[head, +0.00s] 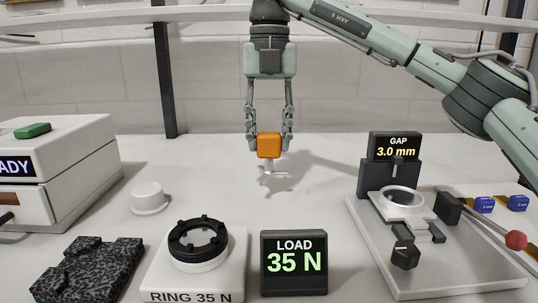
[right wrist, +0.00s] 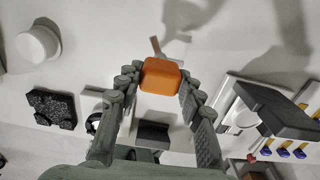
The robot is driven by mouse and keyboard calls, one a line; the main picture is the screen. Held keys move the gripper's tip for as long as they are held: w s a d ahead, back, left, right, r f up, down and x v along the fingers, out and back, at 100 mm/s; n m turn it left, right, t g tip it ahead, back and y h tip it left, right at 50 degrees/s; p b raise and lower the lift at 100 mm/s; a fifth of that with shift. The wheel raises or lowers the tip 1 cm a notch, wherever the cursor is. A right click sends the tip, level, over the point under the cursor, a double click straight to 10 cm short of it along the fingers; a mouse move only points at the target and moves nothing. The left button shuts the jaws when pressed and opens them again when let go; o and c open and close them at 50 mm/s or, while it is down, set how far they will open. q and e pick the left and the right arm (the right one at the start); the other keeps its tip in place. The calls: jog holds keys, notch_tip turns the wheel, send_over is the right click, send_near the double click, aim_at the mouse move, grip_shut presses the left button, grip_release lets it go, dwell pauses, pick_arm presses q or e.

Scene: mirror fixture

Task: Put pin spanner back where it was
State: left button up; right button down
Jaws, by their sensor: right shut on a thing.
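The pin spanner (head: 269,147) has an orange block handle and a thin grey metal shaft with a crossbar pointing down. My right gripper (head: 269,138) is shut on the orange handle and holds the spanner upright above the white table, behind the load display. In the right wrist view the orange handle (right wrist: 160,76) sits between the fingertips, with part of the metal end showing beyond it. My left gripper is not in view.
A dark speckled block (head: 88,268) lies front left, beside the black ring on its "RING 35 N" base (head: 192,281). The load display (head: 294,263) reads 35 N. A white round piece (head: 149,199) stands left. The gap fixture (head: 460,270) is right, reading 3.0 mm. The table's middle is clear.

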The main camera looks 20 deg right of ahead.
aim_at(269, 155)
notch_tip(269, 155, down, 4)
jog(key=shift+r, duration=0.25)
jog(key=shift+f, duration=0.35)
jog(key=c, duration=1.2)
grip_release()
jog(key=shift+o, duration=1.1)
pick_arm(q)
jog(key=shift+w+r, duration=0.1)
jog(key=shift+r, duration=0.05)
